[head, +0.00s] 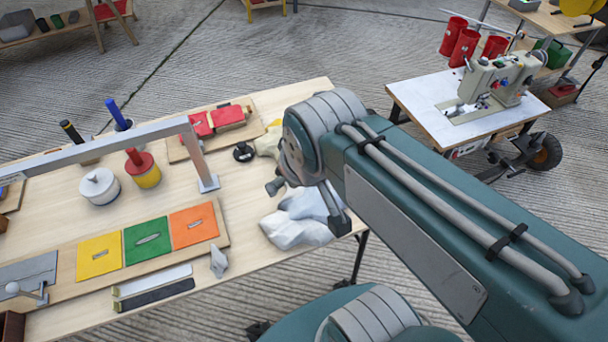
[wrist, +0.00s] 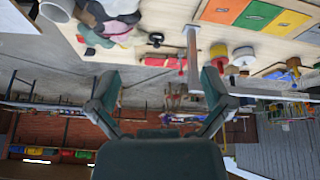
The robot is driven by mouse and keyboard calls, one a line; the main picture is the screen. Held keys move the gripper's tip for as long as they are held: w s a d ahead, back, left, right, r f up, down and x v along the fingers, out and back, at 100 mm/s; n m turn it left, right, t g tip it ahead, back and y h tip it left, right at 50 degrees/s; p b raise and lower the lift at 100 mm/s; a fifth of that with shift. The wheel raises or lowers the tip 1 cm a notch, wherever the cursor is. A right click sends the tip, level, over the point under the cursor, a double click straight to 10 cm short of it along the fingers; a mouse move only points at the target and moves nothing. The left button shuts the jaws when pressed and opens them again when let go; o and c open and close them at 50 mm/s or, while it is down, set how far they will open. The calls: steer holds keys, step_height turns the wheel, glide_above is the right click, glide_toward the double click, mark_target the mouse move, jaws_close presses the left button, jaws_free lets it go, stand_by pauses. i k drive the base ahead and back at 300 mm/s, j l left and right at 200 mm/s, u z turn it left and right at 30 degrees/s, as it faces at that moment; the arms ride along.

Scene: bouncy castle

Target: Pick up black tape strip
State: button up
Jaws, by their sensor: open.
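The black tape strip (head: 155,295) lies flat near the front edge of the wooden table, just below a parallel white strip (head: 152,280). It has a pale, yellowish left end. I cannot make it out in the wrist view. My gripper (wrist: 158,88) shows in the wrist view with its two fingers spread wide and nothing between them. The wrist picture is upside down, with the table at its top. In the head view my arm hides most of the gripper, at the table's right end, well to the right of the black strip.
Yellow, green (head: 147,242) and orange patches lie on a board behind the strips. A grey wedge (head: 218,262) stands at their right end. A metal bar frame (head: 120,135) rises over the table. White crumpled cloth (head: 297,222) lies by my arm. A sewing machine table (head: 455,105) stands right.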

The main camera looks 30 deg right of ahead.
mark_target(147, 298)
steer(key=u, duration=1.6)
steer(key=i+j+z, duration=0.35)
steer(key=i+z, duration=0.15)
steer(key=i, duration=0.1)
